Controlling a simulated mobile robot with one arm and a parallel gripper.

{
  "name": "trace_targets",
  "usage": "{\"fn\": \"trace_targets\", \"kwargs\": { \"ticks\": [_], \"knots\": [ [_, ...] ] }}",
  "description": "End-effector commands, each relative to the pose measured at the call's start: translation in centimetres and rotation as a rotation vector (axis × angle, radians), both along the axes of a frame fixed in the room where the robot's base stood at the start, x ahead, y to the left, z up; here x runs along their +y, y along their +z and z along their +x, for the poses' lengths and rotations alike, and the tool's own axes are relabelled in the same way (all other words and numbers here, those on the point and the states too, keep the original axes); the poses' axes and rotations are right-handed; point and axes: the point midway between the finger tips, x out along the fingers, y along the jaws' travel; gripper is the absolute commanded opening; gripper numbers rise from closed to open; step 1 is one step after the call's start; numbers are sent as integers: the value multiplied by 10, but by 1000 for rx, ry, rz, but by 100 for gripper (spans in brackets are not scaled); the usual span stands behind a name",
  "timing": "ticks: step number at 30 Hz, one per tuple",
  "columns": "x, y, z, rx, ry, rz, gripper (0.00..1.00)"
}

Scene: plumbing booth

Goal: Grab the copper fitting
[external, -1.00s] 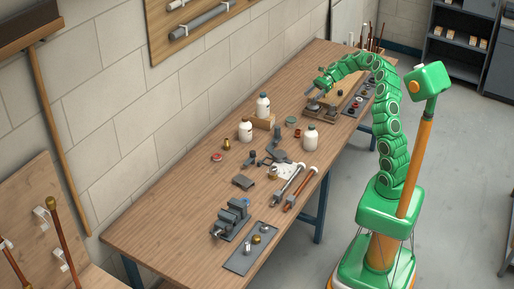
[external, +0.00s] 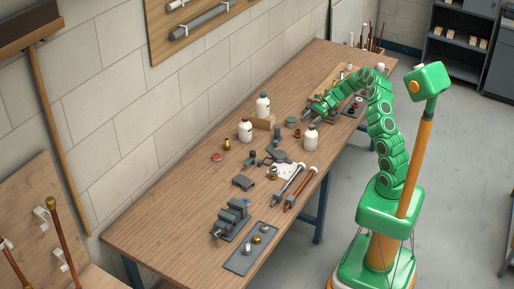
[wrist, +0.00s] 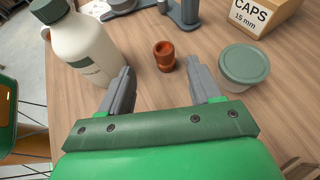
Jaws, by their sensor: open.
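The copper fitting (wrist: 164,55) is a small reddish-brown ringed piece standing upright on the wooden bench in the wrist view. It is also a small red-brown spot in the external view (external: 297,133). My gripper (wrist: 161,74) is open and empty, with one grey finger to the left of the fitting and one to the right. The fitting shows between and just beyond the fingertips, and I see no contact. In the external view my gripper (external: 312,110) is low over the bench on the far side of the fitting.
A white bottle (wrist: 88,45) stands close by my left finger. A tub with a grey-green lid (wrist: 244,66) stands right of my right finger. A CAPS 15 mm box (wrist: 262,14) and grey metal tools lie beyond. A vise (external: 233,215) stands at the near bench end.

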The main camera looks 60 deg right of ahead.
Motion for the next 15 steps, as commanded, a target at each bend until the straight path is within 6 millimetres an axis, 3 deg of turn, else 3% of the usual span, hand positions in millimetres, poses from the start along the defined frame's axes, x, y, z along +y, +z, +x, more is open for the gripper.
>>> {"fn": "trace_targets", "kwargs": {
  "ticks": [15],
  "knots": [
    [36,-24,20,-1,0,0,64]
  ]
}}
